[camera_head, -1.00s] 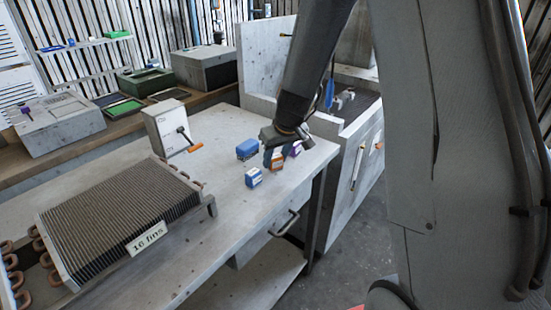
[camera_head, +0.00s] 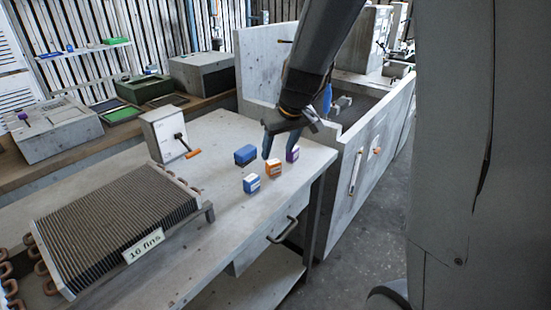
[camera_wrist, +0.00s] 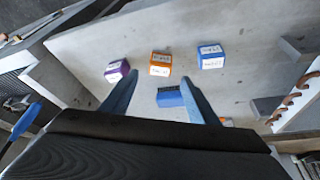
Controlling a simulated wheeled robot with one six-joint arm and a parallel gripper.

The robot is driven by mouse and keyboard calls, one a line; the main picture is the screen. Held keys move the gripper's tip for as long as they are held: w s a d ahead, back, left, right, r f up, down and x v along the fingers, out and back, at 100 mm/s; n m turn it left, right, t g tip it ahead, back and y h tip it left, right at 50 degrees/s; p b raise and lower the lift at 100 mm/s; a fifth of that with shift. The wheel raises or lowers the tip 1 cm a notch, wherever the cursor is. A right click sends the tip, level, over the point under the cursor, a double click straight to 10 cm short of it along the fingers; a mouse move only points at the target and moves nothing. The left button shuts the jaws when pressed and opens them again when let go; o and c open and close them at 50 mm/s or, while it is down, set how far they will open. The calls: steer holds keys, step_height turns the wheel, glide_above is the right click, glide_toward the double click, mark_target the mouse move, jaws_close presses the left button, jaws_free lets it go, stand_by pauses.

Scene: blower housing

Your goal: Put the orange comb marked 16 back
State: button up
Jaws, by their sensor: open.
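The orange comb (camera_head: 273,168) stands on the grey bench top, with a white label too small to read; it also shows in the wrist view (camera_wrist: 160,64). My gripper (camera_head: 279,148) is open and empty just above and behind it, fingers pointing down; the comb is not between the fingers (camera_wrist: 158,82). A blue comb (camera_head: 251,183) is left of the orange one, a purple comb (camera_head: 292,154) right of it. A darker blue block (camera_head: 246,154) lies behind. The finned coil (camera_head: 120,215), tagged "16 fins" (camera_head: 143,245), lies on the bench at left.
A grey box with an orange-handled crank (camera_head: 170,136) stands behind the coil. A back shelf holds a green box (camera_head: 145,85) and grey boxes. A walled grey unit (camera_head: 355,150) stands right of the bench. The bench between coil and combs is clear.

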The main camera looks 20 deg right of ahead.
steer(key=s+f+m+g, duration=0.1)
steer(key=s+f, duration=0.1)
steer(key=s, duration=0.9)
steer(key=s+f+m+g+h, duration=0.1)
steer(key=s+f+g, duration=0.1)
steer(key=s, duration=0.9)
steer(key=shift+a+f+m, duration=0.35)
steer(key=shift+m, duration=0.05)
